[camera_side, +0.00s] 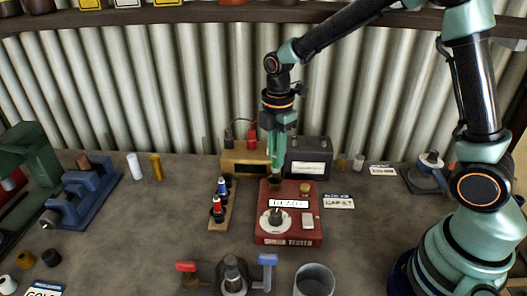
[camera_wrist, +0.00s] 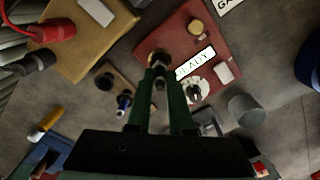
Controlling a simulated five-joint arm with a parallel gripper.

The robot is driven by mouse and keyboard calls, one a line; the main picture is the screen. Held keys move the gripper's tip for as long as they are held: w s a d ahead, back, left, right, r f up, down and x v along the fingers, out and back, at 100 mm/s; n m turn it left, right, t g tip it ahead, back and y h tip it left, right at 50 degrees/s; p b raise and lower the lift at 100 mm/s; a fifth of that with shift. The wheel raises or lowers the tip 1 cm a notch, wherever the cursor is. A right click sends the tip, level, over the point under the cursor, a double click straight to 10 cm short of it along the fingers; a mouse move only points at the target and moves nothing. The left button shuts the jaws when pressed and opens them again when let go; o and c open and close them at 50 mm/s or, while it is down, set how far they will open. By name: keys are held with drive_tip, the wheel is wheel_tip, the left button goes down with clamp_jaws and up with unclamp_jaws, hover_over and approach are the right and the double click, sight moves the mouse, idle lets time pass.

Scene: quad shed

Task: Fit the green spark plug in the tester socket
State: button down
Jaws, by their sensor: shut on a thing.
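The red spark tester (camera_side: 309,235) stands on the bench with a white label and a dial; it also shows in the wrist view (camera_wrist: 173,39). My gripper (camera_side: 277,170) points down over the tester's back left part. In the wrist view my gripper (camera_wrist: 160,72) is shut on a small plug (camera_wrist: 160,83), taken as the green spark plug; its colour is hard to tell between the green fingers. The tester socket is not clearly visible, and I cannot tell whether the plug's tip is in it or above it.
A wooden rack (camera_side: 216,228) with blue-topped and red-topped plugs stands left of the tester. A yellow-brown box (camera_side: 237,160) and a dark battery-like box (camera_side: 310,158) stand behind. A grey cup (camera_side: 315,281) and a clamp fixture (camera_side: 233,275) are in front.

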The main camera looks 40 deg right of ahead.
sight(275, 167)
drive_tip(key=shift+f, duration=1.7)
idle(1.1)
drive_tip(key=shift+c, duration=1.7)
unclamp_jaws()
drive_tip(key=shift+r, duration=0.2)
drive_tip(key=shift+r, duration=3.35)
